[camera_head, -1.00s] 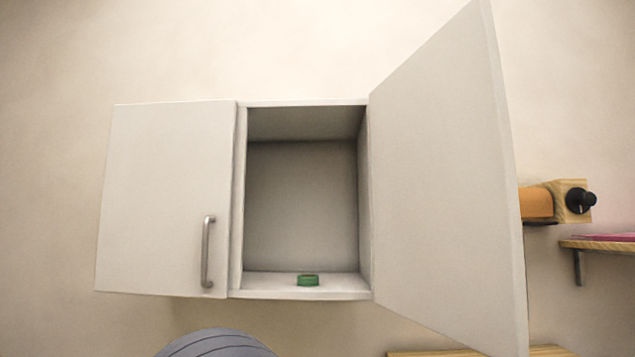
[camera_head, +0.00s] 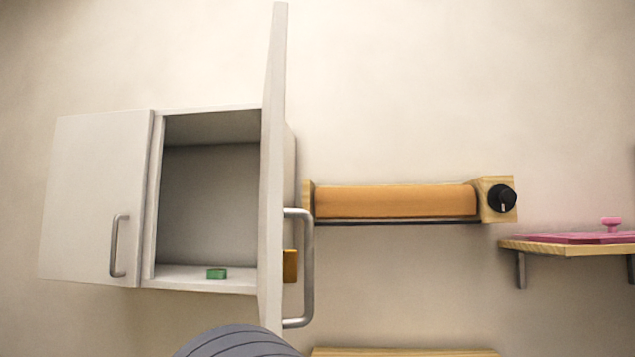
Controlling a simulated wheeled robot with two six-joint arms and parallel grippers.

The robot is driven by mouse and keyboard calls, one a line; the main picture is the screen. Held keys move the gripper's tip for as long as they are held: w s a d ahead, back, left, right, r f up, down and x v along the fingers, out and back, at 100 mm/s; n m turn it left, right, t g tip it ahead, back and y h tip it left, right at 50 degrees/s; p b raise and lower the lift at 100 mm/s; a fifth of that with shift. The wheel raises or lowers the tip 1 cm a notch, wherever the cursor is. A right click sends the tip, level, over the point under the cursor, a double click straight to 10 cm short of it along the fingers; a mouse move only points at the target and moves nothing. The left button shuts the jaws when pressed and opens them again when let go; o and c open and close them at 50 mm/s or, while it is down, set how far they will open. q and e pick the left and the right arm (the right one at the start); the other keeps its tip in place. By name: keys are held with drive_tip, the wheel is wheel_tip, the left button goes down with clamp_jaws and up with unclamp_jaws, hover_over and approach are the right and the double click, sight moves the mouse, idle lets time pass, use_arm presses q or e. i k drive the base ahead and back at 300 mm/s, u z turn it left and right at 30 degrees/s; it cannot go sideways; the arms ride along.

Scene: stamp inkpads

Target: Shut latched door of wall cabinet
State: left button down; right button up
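The white wall cabinet (camera_head: 210,287) hangs on the wall at the left. Its left door (camera_head: 85,200) is shut and has a grey bar handle (camera_head: 119,246). Its right door (camera_head: 271,170) stands wide open, sticking out toward me and seen almost edge-on. That door's grey handle (camera_head: 308,268) is on its outer face, to the right. A small green round thing (camera_head: 217,273) sits on the cabinet floor inside the open compartment. Neither of my grippers shows in the view.
An orange roll on a wooden wall holder (camera_head: 395,201) with a black knob (camera_head: 501,198) is right of the open door. A wooden shelf (camera_head: 572,249) holds a pink object (camera_head: 590,237). A wooden edge (camera_head: 405,352) shows at the bottom. A grey rounded shape (camera_head: 240,343) is at bottom centre.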

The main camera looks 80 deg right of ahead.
sight(271, 214)
drive_tip(key=k, duration=0.1)
drive_tip(key=z, duration=1.9)
drive_tip(key=i, duration=0.5)
drive_tip(key=u, duration=0.05)
drive_tip(key=k, duration=0.95)
drive_tip(key=u, duration=0.6)
drive_tip(key=k, duration=0.75)
drive_tip(key=z, duration=0.35)
drive_tip(key=i, duration=0.7)
drive_tip(key=z, duration=0.7)
